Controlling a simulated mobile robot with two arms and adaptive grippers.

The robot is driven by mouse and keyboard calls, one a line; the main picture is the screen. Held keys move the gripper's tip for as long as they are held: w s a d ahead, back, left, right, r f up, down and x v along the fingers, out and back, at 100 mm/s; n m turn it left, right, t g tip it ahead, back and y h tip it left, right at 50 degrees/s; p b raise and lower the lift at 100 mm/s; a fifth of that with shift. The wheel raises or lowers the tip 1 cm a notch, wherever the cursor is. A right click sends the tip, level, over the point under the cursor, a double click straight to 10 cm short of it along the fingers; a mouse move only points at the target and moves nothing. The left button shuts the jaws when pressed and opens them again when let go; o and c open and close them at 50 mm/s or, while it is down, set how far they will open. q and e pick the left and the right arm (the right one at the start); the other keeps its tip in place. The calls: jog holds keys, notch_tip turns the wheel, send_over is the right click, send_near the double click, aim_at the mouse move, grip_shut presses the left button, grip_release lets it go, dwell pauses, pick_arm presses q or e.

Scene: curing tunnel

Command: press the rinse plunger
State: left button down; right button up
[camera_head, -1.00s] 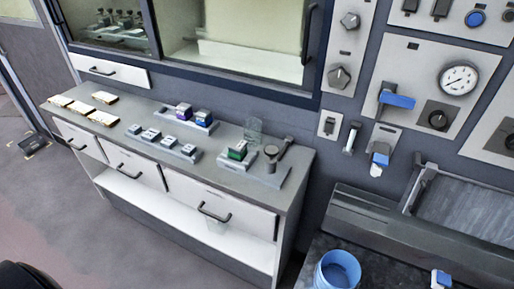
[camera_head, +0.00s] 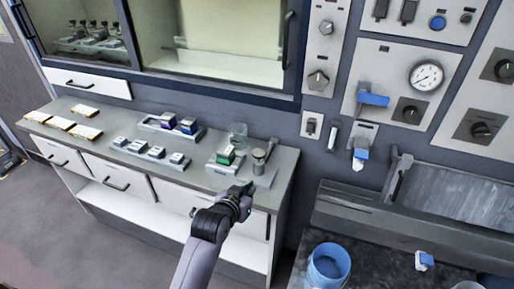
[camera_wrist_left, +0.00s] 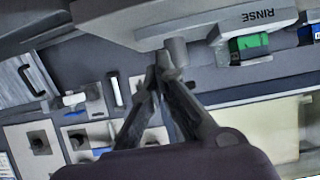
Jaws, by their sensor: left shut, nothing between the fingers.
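The rinse station (camera_head: 264,181) is a grey base at the right end of the counter, with a green block (camera_head: 226,155) on its left. An upright grey post with a rounded top, apparently the rinse plunger (camera_head: 259,160), stands on its right. In the left wrist view the RINSE label (camera_wrist_left: 258,16) shows upside down, with a short grey cylinder (camera_wrist_left: 178,52) beside it, probably the plunger. My left gripper (camera_head: 246,187) is shut and empty, in front of the station. In the left wrist view its fingertips (camera_wrist_left: 162,62) overlap the cylinder's edge; contact cannot be told. My right gripper is not seen.
A clear glass (camera_head: 238,134) stands behind the green block. Trays with small blocks (camera_head: 150,152) and pale plates (camera_head: 60,123) lie further left. A wall panel with knobs rises behind.

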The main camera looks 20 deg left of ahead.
pick_arm(q)
notch_tip(320, 180, up, 13)
jog(key=w+a+t, duration=0.1)
jog(key=t, duration=0.1)
jog(key=shift+w+a+t, duration=0.2)
jog(key=shift+w+t, duration=0.05)
jog(key=shift+t, duration=0.15)
jog(key=shift+f, duration=0.15)
jog(key=p, duration=0.3)
send_over(258, 157)
notch_tip(258, 157, down, 2)
jog(key=shift+f, duration=0.1)
notch_tip(258, 157, down, 3)
jog(key=shift+r, duration=0.15)
jog(key=shift+f+p, duration=0.35)
jog(key=shift+f, duration=0.45)
